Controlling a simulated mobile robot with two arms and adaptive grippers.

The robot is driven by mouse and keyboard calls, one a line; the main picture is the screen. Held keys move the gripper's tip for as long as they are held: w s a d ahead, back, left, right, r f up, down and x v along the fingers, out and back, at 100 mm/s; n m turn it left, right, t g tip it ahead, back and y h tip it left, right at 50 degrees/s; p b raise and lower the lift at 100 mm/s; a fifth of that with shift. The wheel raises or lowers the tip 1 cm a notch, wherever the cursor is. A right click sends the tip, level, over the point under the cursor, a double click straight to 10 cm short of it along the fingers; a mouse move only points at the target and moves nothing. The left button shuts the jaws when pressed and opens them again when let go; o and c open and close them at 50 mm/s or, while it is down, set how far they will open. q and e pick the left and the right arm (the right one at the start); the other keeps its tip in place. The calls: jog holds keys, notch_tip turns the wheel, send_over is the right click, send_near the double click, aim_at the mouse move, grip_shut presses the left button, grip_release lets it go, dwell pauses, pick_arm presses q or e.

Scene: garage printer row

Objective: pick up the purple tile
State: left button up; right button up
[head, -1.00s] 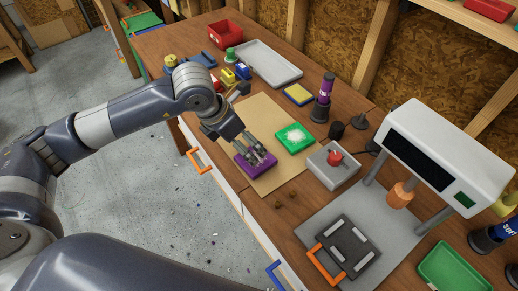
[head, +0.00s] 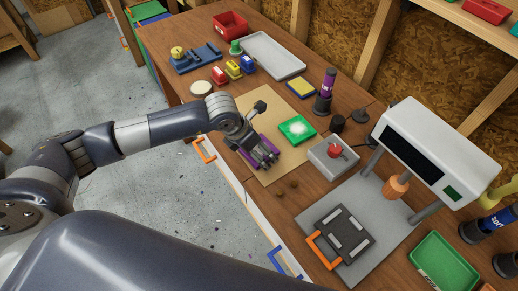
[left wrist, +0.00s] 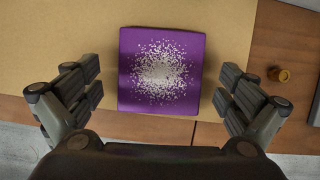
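The purple tile (left wrist: 187,99) lies flat on a tan board, with a heap of white granules on its middle. In the head view most of the tile (head: 247,158) is hidden under my left gripper (head: 265,159). My left gripper (left wrist: 160,88) is open and empty above the tile. In the left wrist view its two fingers stand apart, one to the left and one to the right of the tile's near part. I cannot tell how high the fingertips are above the board. My right gripper is not in view.
A green tile (head: 297,129) with white granules lies on the tan board (head: 284,171) just right of the gripper. A grey box with a red button (head: 334,150) stands further right. Small brass pieces (head: 285,189) lie near the front edge. A grey tray (head: 272,55) lies behind.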

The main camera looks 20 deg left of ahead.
pick_arm(q)
jog(key=shift+s, duration=0.1)
jog(key=c, duration=1)
jog(key=shift+r, duration=0.1)
